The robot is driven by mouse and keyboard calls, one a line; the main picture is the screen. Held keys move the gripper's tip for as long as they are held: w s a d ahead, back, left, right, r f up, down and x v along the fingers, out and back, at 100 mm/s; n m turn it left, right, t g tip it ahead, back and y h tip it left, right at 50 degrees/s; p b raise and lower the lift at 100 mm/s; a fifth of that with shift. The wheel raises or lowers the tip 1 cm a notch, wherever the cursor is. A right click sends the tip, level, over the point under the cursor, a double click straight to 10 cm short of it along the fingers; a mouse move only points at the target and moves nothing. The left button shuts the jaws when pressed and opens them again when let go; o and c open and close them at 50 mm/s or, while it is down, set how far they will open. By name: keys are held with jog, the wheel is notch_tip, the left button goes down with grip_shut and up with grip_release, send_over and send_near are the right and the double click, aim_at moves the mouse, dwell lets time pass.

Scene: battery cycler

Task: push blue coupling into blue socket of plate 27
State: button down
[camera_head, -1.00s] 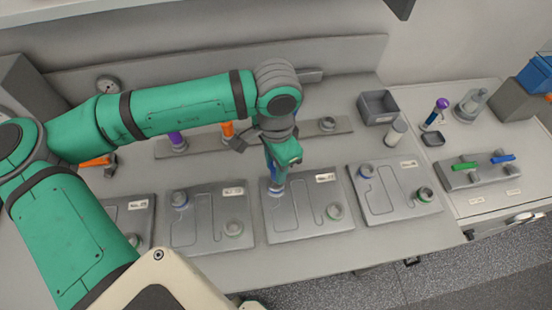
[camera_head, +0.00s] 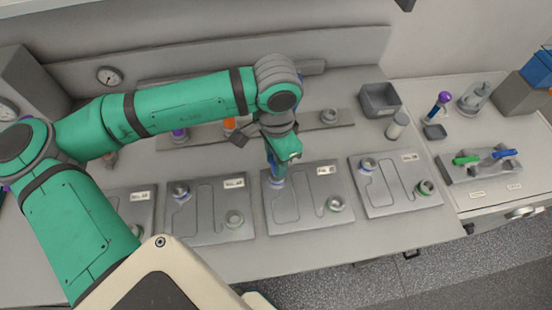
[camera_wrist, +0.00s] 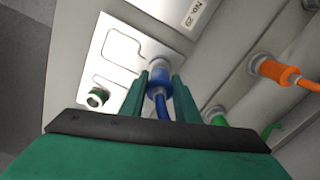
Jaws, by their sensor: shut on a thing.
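The third plate from the left in the head view (camera_head: 306,212) has a label, too small to read surely now. It has a socket at its upper left, under my gripper, and a green-ringed socket (camera_head: 336,203) at lower right, also in the wrist view (camera_wrist: 97,97). My gripper (camera_head: 277,176) points down over the upper-left socket. In the wrist view my gripper (camera_wrist: 157,88) is shut on the blue coupling (camera_wrist: 158,78), with its blue cable (camera_wrist: 162,105) trailing back. The coupling's front meets the pale socket ring (camera_wrist: 160,65); how deep it sits is hidden.
Similar plates lie left (camera_head: 212,212) and right (camera_head: 395,185). Behind them a rail (camera_head: 330,118) carries couplings, including an orange one (camera_wrist: 275,70) and a green one (camera_wrist: 215,117).

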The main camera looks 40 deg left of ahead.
jog(key=shift+f, duration=0.3)
jog(key=shift+f, duration=0.2)
jog(key=shift+f, duration=0.95)
dwell(0.9)
jog(key=c, duration=0.9)
grip_release()
jog(key=shift+r, duration=0.1)
notch_tip(320, 180, up, 11)
jog(key=shift+f, duration=0.2)
jog(key=shift+s, duration=0.1)
